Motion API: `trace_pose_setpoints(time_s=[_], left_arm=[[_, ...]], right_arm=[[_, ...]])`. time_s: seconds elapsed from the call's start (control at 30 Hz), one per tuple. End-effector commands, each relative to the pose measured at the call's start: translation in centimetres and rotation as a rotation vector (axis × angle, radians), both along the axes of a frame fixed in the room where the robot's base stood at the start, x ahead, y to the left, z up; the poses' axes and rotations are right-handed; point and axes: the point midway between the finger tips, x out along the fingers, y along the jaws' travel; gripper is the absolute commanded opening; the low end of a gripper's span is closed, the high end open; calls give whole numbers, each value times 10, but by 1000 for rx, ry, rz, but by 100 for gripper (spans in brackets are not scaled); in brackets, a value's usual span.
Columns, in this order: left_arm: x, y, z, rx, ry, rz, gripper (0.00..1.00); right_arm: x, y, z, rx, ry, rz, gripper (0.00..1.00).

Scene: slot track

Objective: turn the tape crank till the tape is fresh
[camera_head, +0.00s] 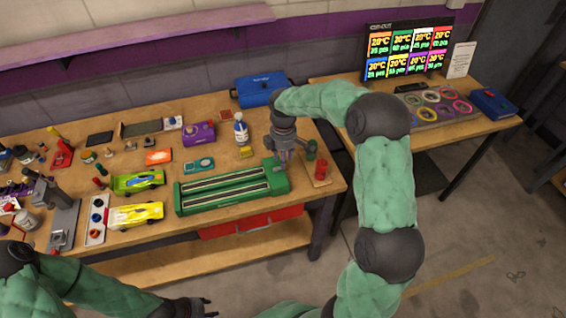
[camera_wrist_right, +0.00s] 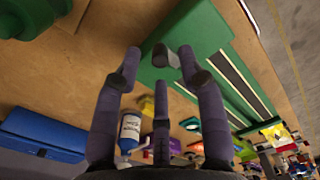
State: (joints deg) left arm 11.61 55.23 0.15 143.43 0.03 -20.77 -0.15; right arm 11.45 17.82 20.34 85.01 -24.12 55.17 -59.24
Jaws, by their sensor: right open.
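A long green slot track unit (camera_head: 230,188) with two dark lanes lies along the front of the workbench; it also shows in the right wrist view (camera_wrist_right: 230,80). Its solid green end block (camera_head: 276,177) is at its right end. My right gripper (camera_head: 284,156) points down over this end block. In the right wrist view its fingers (camera_wrist_right: 160,58) are spread, with a grey knob (camera_wrist_right: 168,66), likely the crank's, between the fingertips. I cannot tell whether they touch it. The tape itself I cannot make out. My left gripper (camera_head: 210,307) is low at the front edge, apparently open and empty.
A red and a green piece (camera_head: 321,170) stand on a small wooden board right of the unit. A white-blue bottle (camera_head: 241,129) and a blue case (camera_head: 261,90) are behind. Green (camera_head: 137,180) and yellow (camera_head: 135,215) toy cars lie left. A lit screen (camera_head: 408,50) stands on the right table.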

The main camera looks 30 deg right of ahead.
Motion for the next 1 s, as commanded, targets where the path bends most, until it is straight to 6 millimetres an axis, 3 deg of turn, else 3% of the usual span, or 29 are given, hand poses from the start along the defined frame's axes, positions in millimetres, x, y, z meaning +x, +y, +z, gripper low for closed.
trace_pose_setpoints(time_s=[0.2, 0.5, 0.53, 0.67, 1.0], left_arm=[[0, 0, -4, 0, 0, 0, 40], [0, 0, -4, 0, 0, 0, 40], [0, 0, -4, 0, 0, 0, 40], [0, 0, -4, 0, 0, 0, 40], [0, 0, -4, 0, 0, 0, 40]], right_arm=[[0, 0, -18, 0, 0, 1, 41], [0, 0, -20, 0, 0, 1, 41], [0, 0, -20, 0, 0, 1, 38], [0, 0, -19, 0, 0, 1, 1], [-1, 0, -19, 0, 1, -10, 0]])
